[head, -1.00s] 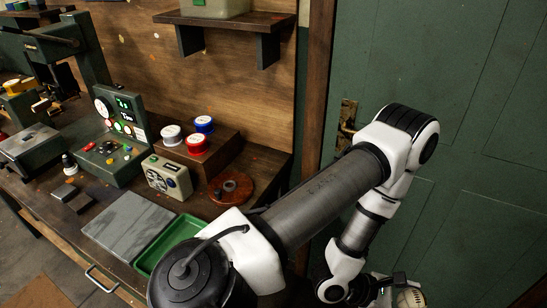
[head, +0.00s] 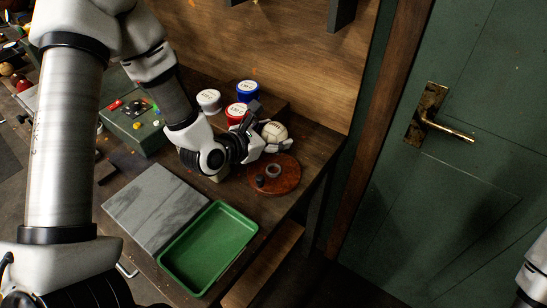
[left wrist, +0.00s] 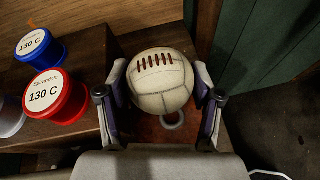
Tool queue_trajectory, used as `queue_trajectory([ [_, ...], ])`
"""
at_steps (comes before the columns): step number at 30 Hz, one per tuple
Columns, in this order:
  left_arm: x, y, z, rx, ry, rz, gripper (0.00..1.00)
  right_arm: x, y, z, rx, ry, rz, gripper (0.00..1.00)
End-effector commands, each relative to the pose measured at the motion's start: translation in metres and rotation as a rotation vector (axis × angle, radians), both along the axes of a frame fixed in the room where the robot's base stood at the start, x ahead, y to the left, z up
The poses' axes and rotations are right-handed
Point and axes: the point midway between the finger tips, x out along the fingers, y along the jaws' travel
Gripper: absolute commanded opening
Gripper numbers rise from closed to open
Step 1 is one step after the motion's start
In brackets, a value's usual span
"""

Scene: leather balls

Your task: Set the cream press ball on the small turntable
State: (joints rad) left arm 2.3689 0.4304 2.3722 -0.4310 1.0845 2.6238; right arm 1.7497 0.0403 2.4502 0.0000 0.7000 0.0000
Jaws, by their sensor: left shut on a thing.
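The cream press ball (head: 274,131), with dark lacing, is held between the fingers of my left gripper (head: 268,138). In the left wrist view the ball (left wrist: 160,80) sits between both fingers (left wrist: 160,108), lacing upward. The small turntable (head: 287,184) is a red-brown disc with a grey ring and a small dark knob on it. The ball is over the far part of the disc in the head view, and seems raised; the exact gap cannot be told. The wrist view shows part of the disc and ring below the ball. My right gripper is not in view.
Red (head: 236,113), blue (head: 248,91) and white (head: 209,101) tubs stand close behind the gripper. A green tray (head: 209,245) and a grey slab (head: 155,207) lie nearer on the bench. A green door (head: 460,130) is at right.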

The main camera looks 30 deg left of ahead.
Motion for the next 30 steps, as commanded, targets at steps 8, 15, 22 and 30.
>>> queue_trajectory([
  [8, -0.001, 0.000, -0.054, 0.002, 0.005, -0.002, 0.27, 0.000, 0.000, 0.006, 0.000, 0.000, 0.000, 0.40],
  [15, -0.001, 0.000, -0.089, 0.001, 0.001, -0.002, 0.27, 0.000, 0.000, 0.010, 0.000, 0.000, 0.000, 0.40],
  [22, -0.001, 0.000, -0.090, 0.001, 0.000, -0.001, 0.27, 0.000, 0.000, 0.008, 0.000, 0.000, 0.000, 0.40],
  [30, -0.001, 0.000, -0.091, 0.001, 0.001, -0.001, 0.91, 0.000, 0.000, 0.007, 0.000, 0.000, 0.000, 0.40],
])
